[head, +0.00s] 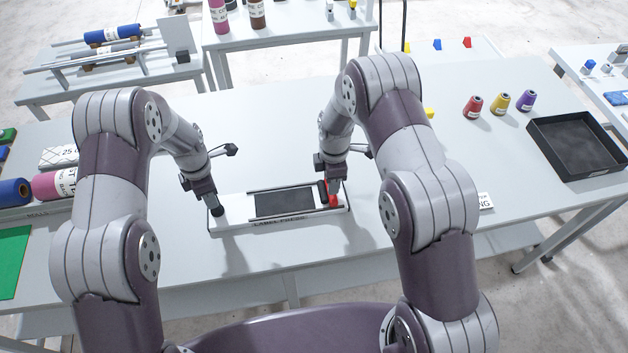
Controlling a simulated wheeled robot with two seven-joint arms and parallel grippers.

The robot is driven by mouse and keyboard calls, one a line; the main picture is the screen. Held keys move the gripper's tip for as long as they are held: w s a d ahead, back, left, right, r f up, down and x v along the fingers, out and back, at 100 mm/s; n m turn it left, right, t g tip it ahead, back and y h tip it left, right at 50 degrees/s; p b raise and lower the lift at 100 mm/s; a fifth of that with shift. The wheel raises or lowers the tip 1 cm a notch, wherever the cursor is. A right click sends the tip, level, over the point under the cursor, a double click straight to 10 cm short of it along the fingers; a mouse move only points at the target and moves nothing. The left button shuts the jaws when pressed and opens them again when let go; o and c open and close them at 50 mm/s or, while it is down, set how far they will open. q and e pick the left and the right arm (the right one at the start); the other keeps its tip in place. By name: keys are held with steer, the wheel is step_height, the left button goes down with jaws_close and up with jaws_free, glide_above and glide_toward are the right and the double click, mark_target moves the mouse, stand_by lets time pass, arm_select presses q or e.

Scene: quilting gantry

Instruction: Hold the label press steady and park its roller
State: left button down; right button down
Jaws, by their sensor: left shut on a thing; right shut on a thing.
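The label press (232,222) is a long pale base with a dark bed (284,203) in its middle, lying on the white table. My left gripper (216,210) is shut at the left end of the press, on a dark part there. My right gripper (333,198) is shut at the right end, on a red part that looks like the handle of the roller (323,193). The dark roller stands at the right end of the bed, beside the red part. The fingers partly hide what they grip.
Thread cones, red (473,107), yellow (500,104) and purple (526,101), stand at the right. Fabric rolls (52,185) and a green mat (12,262) lie at the left. The table behind the press is clear.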

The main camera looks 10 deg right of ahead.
arm_select(q)
steer(key=shift+s+a+f, duration=0.15)
steer(key=shift+f, duration=0.05)
arm_select(e)
steer(key=shift+d, duration=0.4)
steer(key=c, duration=0.7)
jaws_free()
steer(key=shift+d, duration=0.1)
step_height(320, 180, up, 12)
steer(key=shift+s+r, duration=0.1)
steer(key=shift+s, duration=0.05)
